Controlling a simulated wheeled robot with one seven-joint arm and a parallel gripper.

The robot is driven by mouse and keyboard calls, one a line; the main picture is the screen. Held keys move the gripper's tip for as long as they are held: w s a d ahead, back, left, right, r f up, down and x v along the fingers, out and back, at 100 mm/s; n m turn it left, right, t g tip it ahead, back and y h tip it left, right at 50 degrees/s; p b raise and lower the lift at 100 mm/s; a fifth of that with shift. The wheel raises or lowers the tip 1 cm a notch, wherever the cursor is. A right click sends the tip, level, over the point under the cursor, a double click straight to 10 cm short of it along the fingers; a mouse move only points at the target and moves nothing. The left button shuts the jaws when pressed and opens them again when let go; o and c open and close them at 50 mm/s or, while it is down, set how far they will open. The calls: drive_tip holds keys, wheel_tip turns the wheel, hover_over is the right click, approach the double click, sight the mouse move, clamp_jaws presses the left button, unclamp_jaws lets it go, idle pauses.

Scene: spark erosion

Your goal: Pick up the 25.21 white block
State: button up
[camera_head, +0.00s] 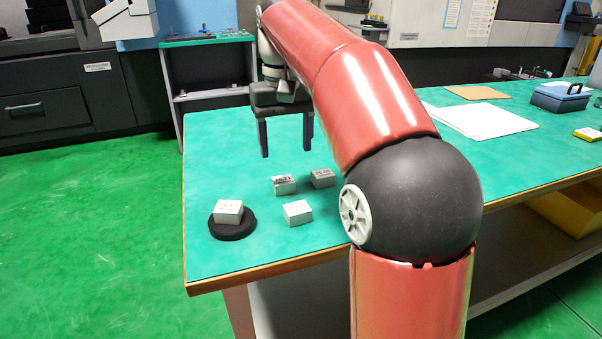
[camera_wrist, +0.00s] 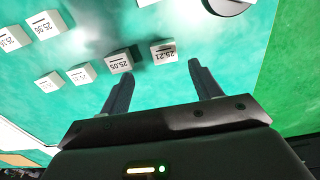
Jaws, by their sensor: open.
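The 25.21 white block (camera_wrist: 163,52) lies on the green tabletop in the wrist view, its printed number upside down. By the layout, it appears to be the white block (camera_head: 284,184) in the head view. My gripper (camera_head: 286,152) is open, fingers pointing down, empty and above the table. In the wrist view the block shows between and beyond the fingertips of my gripper (camera_wrist: 160,72), not touching them. The 25.05 block (camera_wrist: 120,62) sits close to its left.
Another white block (camera_head: 297,212) lies nearer the front edge. One (camera_head: 228,211) rests on a black round stand (camera_head: 233,232). More numbered blocks, including 25.36 (camera_wrist: 45,25), lie left in the wrist view. My arm hides part of the green table (camera_head: 215,150).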

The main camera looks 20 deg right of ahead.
sight(284, 181)
drive_tip(key=shift+f, duration=0.45)
drive_tip(key=f, duration=0.2)
drive_tip(key=f+b, duration=0.1)
drive_tip(key=f, duration=0.3)
drive_tip(key=shift+s+a+f+b, duration=0.1)
drive_tip(key=shift+a+f+b, duration=0.2)
drive_tip(key=shift+a+f, duration=0.05)
drive_tip(key=shift+c, duration=0.4)
drive_tip(key=c, duration=1.1)
drive_tip(key=shift+r, duration=0.2)
